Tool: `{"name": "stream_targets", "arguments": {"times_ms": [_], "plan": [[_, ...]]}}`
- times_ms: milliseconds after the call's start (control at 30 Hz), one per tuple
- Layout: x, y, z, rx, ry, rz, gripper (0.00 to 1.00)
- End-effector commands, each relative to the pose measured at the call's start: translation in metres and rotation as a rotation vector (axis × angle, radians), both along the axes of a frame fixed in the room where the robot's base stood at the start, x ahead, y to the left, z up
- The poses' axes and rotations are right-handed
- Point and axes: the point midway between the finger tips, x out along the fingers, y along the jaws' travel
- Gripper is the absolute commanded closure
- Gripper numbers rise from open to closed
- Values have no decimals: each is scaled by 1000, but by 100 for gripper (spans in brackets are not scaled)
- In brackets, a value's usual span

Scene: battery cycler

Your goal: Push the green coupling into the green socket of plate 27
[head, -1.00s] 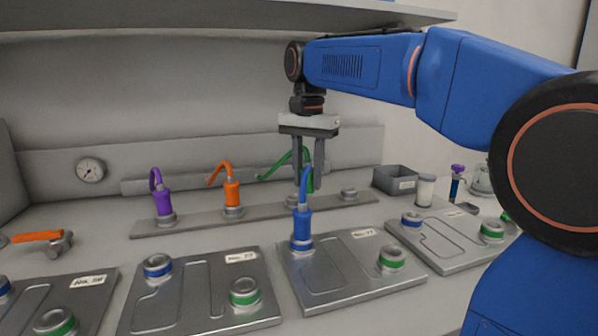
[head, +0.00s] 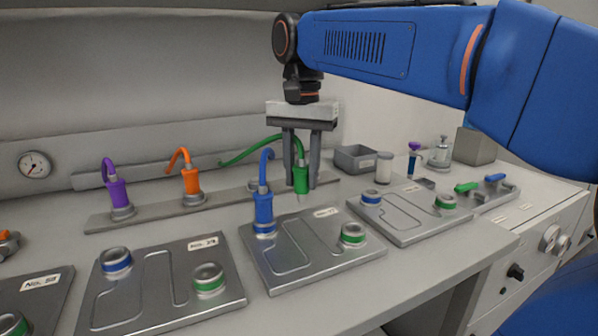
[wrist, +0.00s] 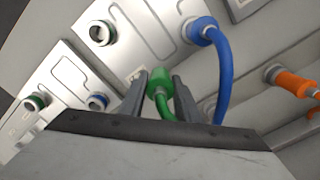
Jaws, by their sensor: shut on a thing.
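My gripper (head: 301,182) is shut on the green coupling (head: 301,176), which hangs upright in the air with its green hose curving left. The wrist view shows the coupling (wrist: 158,80) between both fingers. That green socket (wrist: 101,33) is also in the wrist view. The plate numbers are too small to read surely, so I cannot tell which is plate 27.
More plates lie to the left (head: 160,287) and right (head: 405,228), with open green and blue sockets. Purple (head: 118,193) and orange (head: 191,181) couplings stand on the rear rail (head: 150,216). A grey bin (head: 357,160) and a jar (head: 383,168) stand behind.

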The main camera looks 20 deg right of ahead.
Motion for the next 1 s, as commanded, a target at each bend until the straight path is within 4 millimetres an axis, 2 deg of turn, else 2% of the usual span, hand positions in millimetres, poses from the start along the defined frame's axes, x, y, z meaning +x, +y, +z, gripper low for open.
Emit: {"name": "stream_targets", "arguments": {"times_ms": [67, 100, 200, 1000], "plan": [[0, 0, 0, 0, 0, 0, 97], [0, 0, 0, 0, 0, 0, 78], [0, 0, 0, 0, 0, 0, 100], [1, 0, 27, 0, 0, 0, 100]]}}
